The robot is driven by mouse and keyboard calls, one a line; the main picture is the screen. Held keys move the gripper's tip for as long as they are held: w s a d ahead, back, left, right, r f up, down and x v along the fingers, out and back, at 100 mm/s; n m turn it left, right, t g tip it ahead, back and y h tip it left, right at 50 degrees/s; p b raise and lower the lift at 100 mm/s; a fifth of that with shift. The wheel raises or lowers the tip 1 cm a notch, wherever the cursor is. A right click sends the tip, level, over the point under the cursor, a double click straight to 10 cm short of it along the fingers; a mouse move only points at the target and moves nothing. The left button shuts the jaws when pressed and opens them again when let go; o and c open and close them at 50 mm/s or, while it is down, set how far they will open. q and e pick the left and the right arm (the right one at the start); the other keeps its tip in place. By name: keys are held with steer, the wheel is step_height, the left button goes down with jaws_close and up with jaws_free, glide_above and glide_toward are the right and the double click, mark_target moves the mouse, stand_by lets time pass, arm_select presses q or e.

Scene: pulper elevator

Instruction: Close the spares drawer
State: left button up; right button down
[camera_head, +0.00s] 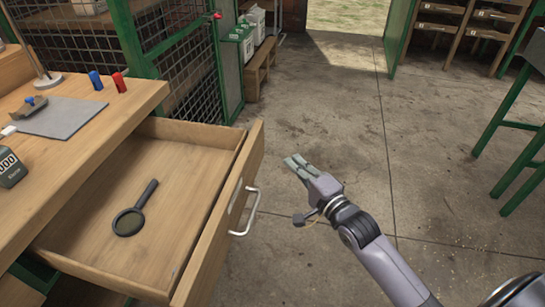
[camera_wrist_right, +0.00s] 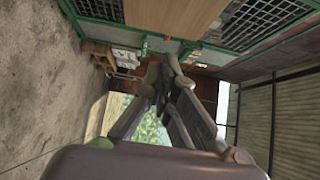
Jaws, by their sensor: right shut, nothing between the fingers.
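The spares drawer (camera_head: 165,205) is pulled well out of the wooden bench, at the left of the head view. A magnifying glass with a dark handle (camera_head: 148,193) lies in it. The drawer front (camera_head: 222,215) carries a pale metal handle (camera_head: 247,212). My right gripper (camera_head: 292,163) is shut and empty. It appears to the right of the drawer front, apart from it and from the handle. In the right wrist view the gripper's fingers (camera_wrist_right: 168,72) come together at their tips. My left gripper is not in view.
The bench top (camera_head: 110,95) bears a grey mat (camera_head: 60,117), a blue object (camera_head: 95,80), a red object (camera_head: 119,82) and a lamp base. A green mesh cage (camera_head: 190,65) stands behind. Green-legged furniture (camera_head: 520,165) is at the right. The concrete floor between is clear.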

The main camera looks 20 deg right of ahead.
mark_target(262, 144)
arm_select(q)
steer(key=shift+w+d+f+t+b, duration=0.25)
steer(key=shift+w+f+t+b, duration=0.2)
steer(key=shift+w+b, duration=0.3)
arm_select(e)
steer(key=w+a, duration=0.1)
steer(key=w, duration=0.1)
steer(key=w+a, duration=0.3)
steer(key=shift+w, duration=0.3)
steer(key=shift+w+a, duration=0.1)
steer(key=shift+a, duration=0.05)
